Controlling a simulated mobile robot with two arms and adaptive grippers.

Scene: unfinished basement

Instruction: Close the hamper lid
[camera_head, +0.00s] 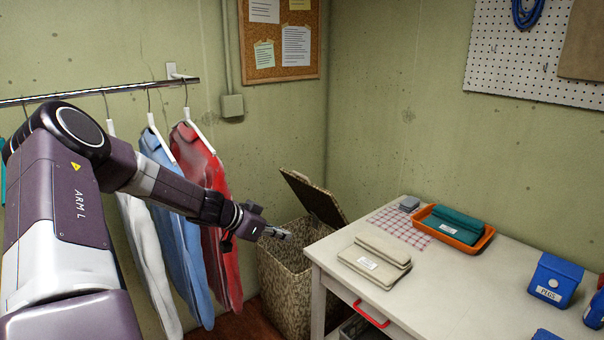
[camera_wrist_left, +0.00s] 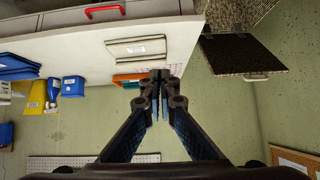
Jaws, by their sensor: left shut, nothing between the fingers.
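The woven hamper (camera_head: 283,285) stands in the corner behind the left end of the table. Its lid (camera_head: 313,197) is open, raised and tilted up at the back. In the left wrist view the lid (camera_wrist_left: 238,54) is a dark panel with a light handle (camera_wrist_left: 256,78) on its edge, to the right of the fingers. Part of the hamper body (camera_wrist_left: 232,14) shows above it there. My left gripper (camera_head: 284,235) is shut and empty, in front of the open hamper and below the lid's top edge. In the wrist view its fingertips (camera_wrist_left: 160,76) are together, apart from the lid. My right gripper is out of view.
The white table (camera_head: 440,285) stands right of the hamper, holding folded cloth (camera_head: 375,258), an orange tray (camera_head: 454,232) and blue bags (camera_head: 555,280). Clothes hang from a rail (camera_head: 100,93) on the left, with a red garment (camera_head: 206,165) close behind my left arm.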

